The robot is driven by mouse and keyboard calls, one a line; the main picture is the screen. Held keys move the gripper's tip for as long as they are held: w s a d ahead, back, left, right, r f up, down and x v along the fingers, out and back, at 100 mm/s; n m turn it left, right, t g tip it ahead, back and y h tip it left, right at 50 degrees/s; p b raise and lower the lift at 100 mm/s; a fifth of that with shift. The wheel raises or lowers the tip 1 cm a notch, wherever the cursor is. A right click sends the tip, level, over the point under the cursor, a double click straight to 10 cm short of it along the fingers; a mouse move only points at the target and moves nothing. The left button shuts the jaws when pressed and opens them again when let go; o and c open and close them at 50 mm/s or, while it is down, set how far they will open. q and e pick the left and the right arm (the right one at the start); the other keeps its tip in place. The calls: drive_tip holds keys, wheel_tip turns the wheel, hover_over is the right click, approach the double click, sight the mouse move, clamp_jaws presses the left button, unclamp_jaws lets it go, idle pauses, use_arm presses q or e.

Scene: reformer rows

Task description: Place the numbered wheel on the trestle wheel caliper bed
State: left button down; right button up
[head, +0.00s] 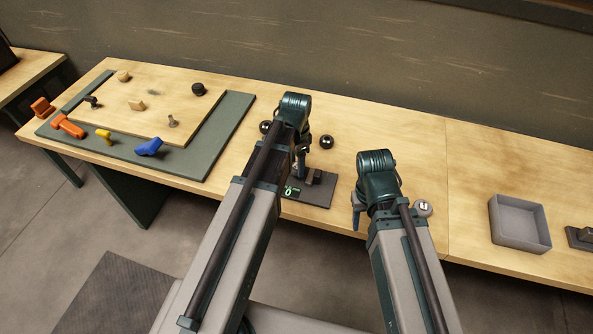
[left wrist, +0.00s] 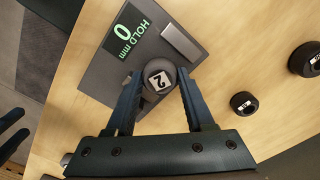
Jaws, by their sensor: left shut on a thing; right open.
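In the left wrist view a dark round wheel (left wrist: 159,77) with a white "2" label sits between the fingers of my left gripper (left wrist: 158,88), which is shut on it. Behind it is the caliper's dark grey plate (left wrist: 103,78), with a green display reading "HOLD mm 0" and a raised grey block. The wheel overlaps the plate's edge in this view; I cannot tell whether it touches. In the head view the plate (head: 318,197) lies near the table's front edge, partly hidden by my left arm and gripper (head: 301,165). My right gripper (head: 358,213) is open to its right, mostly hidden.
Two dark wheels (head: 265,127) (head: 326,141) stand behind the plate; another wheel (head: 424,208) is beside my right arm. A grey open tray (head: 519,240) lies further right. A green mat (head: 226,124) with a wooden board and several coloured pieces is at left.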

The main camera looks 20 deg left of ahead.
sight(296, 166)
use_arm(q)
drive_tip(key=shift+f+b, duration=0.3)
drive_tip(key=shift+f, duration=0.55)
use_arm(e)
drive_tip(key=shift+f, duration=0.85)
use_arm(q)
drive_tip(key=shift+f, duration=0.15)
use_arm(e)
drive_tip(key=shift+f, duration=0.15)
use_arm(q)
drive_tip(key=c, duration=0.5)
unclamp_jaws()
drive_tip(key=shift+c, duration=0.2)
wheel_tip(296, 166, up, 12)
drive_tip(key=p, duration=1.2)
drive_tip(key=shift+r, duration=0.25)
use_arm(e)
wheel_tip(296, 166, up, 12)
drive_tip(key=shift+r, duration=0.25)
use_arm(q)
drive_tip(key=s+d+n+y, duration=0.1)
drive_tip(key=s+d+n, duration=0.4)
drive_tip(key=s+d, duration=0.5)
drive_tip(key=s, duration=0.4)
drive_tip(key=shift+s+d+n, duration=0.15)
drive_tip(key=shift+d+n, duration=0.1)
drive_tip(key=shift+n, duration=0.05)
